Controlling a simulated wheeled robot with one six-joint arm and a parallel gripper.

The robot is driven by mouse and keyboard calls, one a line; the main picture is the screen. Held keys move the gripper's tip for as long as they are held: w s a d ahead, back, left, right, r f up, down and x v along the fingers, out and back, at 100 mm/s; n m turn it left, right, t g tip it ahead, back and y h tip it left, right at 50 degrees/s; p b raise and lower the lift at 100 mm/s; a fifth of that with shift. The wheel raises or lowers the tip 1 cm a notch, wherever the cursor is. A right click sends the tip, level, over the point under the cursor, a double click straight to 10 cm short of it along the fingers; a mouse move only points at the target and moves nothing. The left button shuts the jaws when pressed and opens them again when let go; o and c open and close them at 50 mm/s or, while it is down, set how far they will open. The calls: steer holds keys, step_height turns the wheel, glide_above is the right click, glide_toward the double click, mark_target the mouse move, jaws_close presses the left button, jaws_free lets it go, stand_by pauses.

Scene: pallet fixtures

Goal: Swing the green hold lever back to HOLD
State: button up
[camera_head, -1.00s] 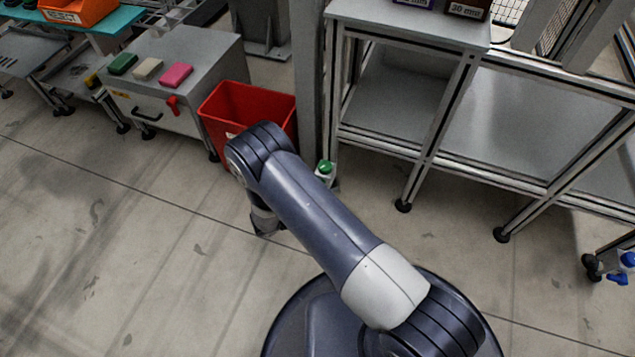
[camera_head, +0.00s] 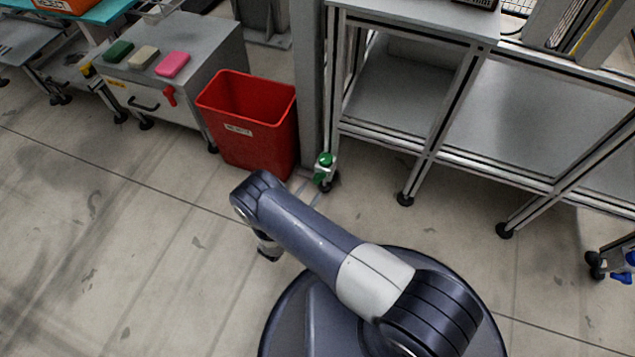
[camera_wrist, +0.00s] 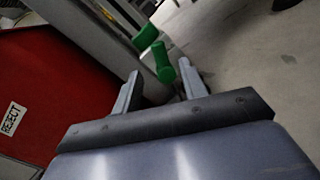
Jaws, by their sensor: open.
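The green hold lever (camera_head: 321,178) is low on the frame leg beside the red bin, with a round green cap (camera_head: 325,159) above it. In the wrist view the green lever (camera_wrist: 162,62) shows just beyond the fingertips, between them in the picture, with the green cap (camera_wrist: 146,37) behind it. My gripper (camera_wrist: 160,78) is open, with nothing between its fingers. I cannot tell whether the fingers touch the lever. No HOLD marking is readable.
A red bin (camera_head: 247,136) labelled REJECT stands left of the lever and fills the left of the wrist view (camera_wrist: 60,85). A metal frame table (camera_head: 420,150) stands to the right. A grey cabinet (camera_head: 150,100) is further left. The floor in front is clear.

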mark_target(320, 179)
steer(key=shift+b+x, duration=0.6)
steer(key=shift+x, duration=2.2)
steer(key=shift+c, duration=0.3)
steer(key=shift+s, duration=0.1)
jaws_close()
